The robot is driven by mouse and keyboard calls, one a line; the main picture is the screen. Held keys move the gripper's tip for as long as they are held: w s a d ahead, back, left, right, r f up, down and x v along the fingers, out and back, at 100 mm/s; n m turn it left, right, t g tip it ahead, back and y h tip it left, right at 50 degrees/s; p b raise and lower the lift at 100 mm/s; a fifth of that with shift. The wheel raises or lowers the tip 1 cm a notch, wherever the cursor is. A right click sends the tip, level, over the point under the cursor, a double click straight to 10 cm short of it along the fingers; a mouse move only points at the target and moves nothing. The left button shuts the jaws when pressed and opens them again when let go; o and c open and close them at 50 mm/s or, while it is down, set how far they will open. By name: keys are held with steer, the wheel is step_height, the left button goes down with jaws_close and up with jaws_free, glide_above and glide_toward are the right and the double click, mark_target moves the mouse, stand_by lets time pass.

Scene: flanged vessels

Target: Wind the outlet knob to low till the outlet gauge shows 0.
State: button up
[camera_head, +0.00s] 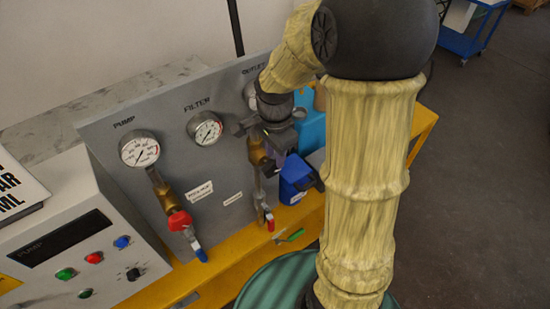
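A grey panel (165,125) carries gauges labelled PUMP, FILTER and OUTLET. Only a pale sliver of the outlet gauge (249,93) shows behind my arm, so its needle and reading are hidden. I cannot make out the outlet knob; my wrist and gripper cover that part of the panel. My gripper (282,142) is in front of the panel's right part, below the OUTLET label. Its fingertips are hard to make out against the dark and blue parts behind, so I cannot tell whether it is open or touches anything.
The pump gauge (139,149) and filter gauge (205,129) have brass valves below them, with red and blue handles. A control box (70,240) with buttons stands at left. A blue container (297,180) is close by my gripper. A green drum (275,285) stands in front.

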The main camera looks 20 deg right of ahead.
mark_target(274, 161)
steer(key=shift+f, duration=1.5)
jaws_close()
steer(key=shift+b, duration=0.3)
steer(key=shift+a+h, duration=0.1)
steer(key=shift+h, duration=0.2)
